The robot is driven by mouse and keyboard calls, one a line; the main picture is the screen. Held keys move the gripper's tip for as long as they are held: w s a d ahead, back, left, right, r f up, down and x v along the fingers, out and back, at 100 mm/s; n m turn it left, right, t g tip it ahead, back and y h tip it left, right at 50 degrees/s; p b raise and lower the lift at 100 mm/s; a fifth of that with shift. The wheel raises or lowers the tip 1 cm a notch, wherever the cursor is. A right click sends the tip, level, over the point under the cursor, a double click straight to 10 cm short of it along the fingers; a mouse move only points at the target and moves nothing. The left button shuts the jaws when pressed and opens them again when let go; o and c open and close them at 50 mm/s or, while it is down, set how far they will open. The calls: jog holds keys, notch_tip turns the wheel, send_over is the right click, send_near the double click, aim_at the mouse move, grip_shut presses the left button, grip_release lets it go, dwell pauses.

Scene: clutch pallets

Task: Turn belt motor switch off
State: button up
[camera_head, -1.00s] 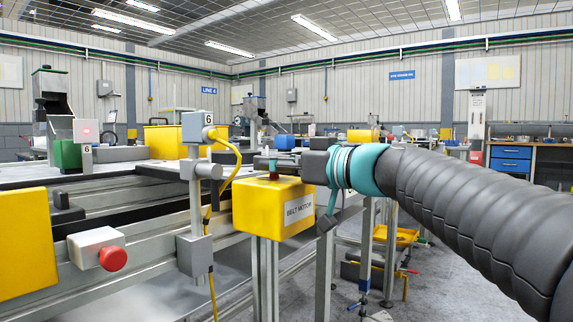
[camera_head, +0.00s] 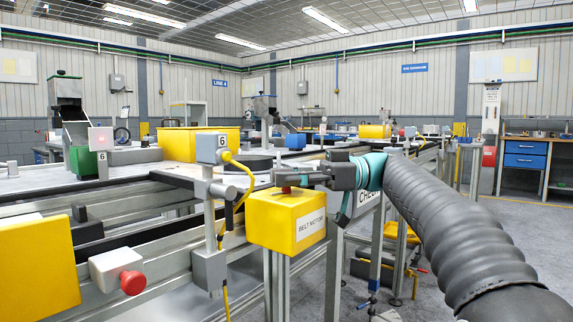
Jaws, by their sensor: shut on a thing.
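The belt motor switch box (camera_head: 278,222) is a yellow box labelled "BELT MOTOR" on a metal post in the middle of the view. A red switch knob (camera_head: 286,189) shows on its top, partly hidden by my gripper. My gripper (camera_head: 289,178) reaches in from the right, just above the box, with its fingers at the red knob. It is shut on the knob, though the fingers hide most of the contact.
A sensor post (camera_head: 212,150) marked 6 with a yellow cable stands just left of the box. A red push button (camera_head: 133,283) sits on the rail at lower left. The conveyor frame runs behind. Grey floor (camera_head: 450,215) is open at the right.

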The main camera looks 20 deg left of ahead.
jog(key=shift+r+n+g+h+p, duration=0.1)
jog(key=shift+n+g+h+p, duration=0.45)
jog(key=shift+g, duration=0.25)
jog(key=shift+n, duration=0.25)
jog(key=o, duration=1.1)
jog(key=shift+a, duration=0.1)
jog(key=shift+o, duration=0.2)
jog(key=shift+f, duration=0.2)
